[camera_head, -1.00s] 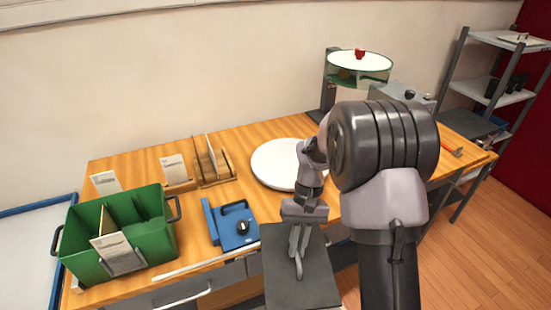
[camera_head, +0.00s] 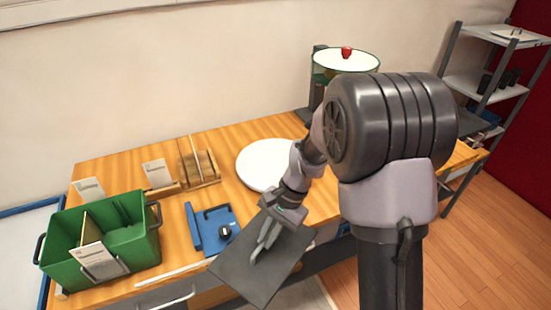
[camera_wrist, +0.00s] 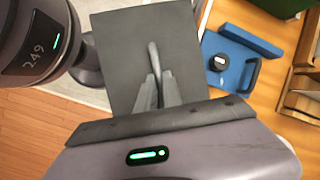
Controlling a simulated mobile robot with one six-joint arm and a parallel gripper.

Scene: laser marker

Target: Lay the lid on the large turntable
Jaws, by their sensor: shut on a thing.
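The lid (camera_head: 240,275) is a flat dark grey square plate with a thin raised handle. My gripper (camera_head: 263,244) is shut on that handle, and the lid hangs beneath it at the table's front edge. In the wrist view the lid (camera_wrist: 120,45) spreads out beyond the fingers (camera_wrist: 157,88). The large turntable (camera_head: 257,163) is a white round disc on the wooden table, beyond and above the lid in the head view. My arm hides its right part. The lid and the turntable appear apart.
A blue fixture with a black knob (camera_head: 212,226) lies left of the lid; it also shows in the wrist view (camera_wrist: 235,60). A green crate (camera_head: 105,245) and a wooden rack (camera_head: 200,175) stand further left. A round glass-sided unit (camera_head: 345,61) stands behind my arm.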

